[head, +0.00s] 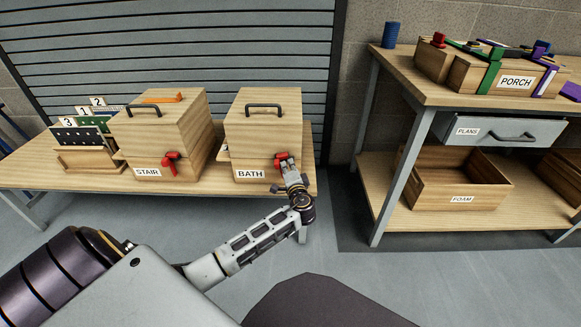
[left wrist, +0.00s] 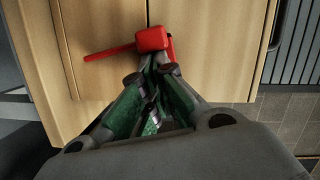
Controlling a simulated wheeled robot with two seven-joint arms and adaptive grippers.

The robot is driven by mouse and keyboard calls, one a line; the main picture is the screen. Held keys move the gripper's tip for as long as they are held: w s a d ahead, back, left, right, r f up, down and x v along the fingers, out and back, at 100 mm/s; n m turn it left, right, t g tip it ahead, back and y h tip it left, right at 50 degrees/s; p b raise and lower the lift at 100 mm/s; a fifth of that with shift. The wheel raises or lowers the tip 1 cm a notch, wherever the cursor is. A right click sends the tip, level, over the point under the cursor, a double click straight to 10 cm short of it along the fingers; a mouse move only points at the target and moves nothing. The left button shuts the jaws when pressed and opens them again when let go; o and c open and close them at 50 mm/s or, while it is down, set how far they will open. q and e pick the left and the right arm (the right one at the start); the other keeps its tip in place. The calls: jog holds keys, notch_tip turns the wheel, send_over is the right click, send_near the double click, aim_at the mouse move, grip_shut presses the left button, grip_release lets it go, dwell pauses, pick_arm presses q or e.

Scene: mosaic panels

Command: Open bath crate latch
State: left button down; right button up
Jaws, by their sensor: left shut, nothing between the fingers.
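The bath crate (head: 263,130) is a closed wooden box with a black handle on its lid and a BATH label (head: 250,174) on its front. Its red latch (head: 281,159) is on the front, right of the label. In the left wrist view the latch (left wrist: 152,40) has a block-shaped head and an arm reaching left. My left gripper (head: 284,166) is at the latch; in the left wrist view its fingertips (left wrist: 163,66) are together just below the red head, seemingly touching it, with nothing between them. My right gripper is not in view.
The stair crate (head: 160,130), with its own red latch (head: 172,160), stands left on the same bench. A numbered rack (head: 85,140) is farther left. At right, a workbench holds the porch crate (head: 480,75), plans drawer (head: 500,131) and open foam box (head: 460,185).

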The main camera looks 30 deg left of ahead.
aim_at(275, 165)
pick_arm(q)
jog(key=s+a+n, duration=0.1)
jog(key=n, duration=0.1)
jog(key=s+a+n+h, duration=0.1)
jog(key=a+n, duration=0.1)
jog(key=shift+a+r+p, duration=0.1)
jog(key=shift+p, duration=0.2)
jog(key=shift+s+a+n, duration=0.25)
jog(key=shift+a+n, duration=0.1)
jog(key=shift+n, duration=0.15)
jog(key=shift+s+a+n+h, duration=0.15)
jog(key=shift+a+n+h, duration=0.15)
jog(key=shift+h, duration=0.1)
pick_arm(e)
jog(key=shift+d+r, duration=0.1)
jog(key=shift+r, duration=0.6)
pick_arm(q)
jog(key=shift+f, duration=0.2)
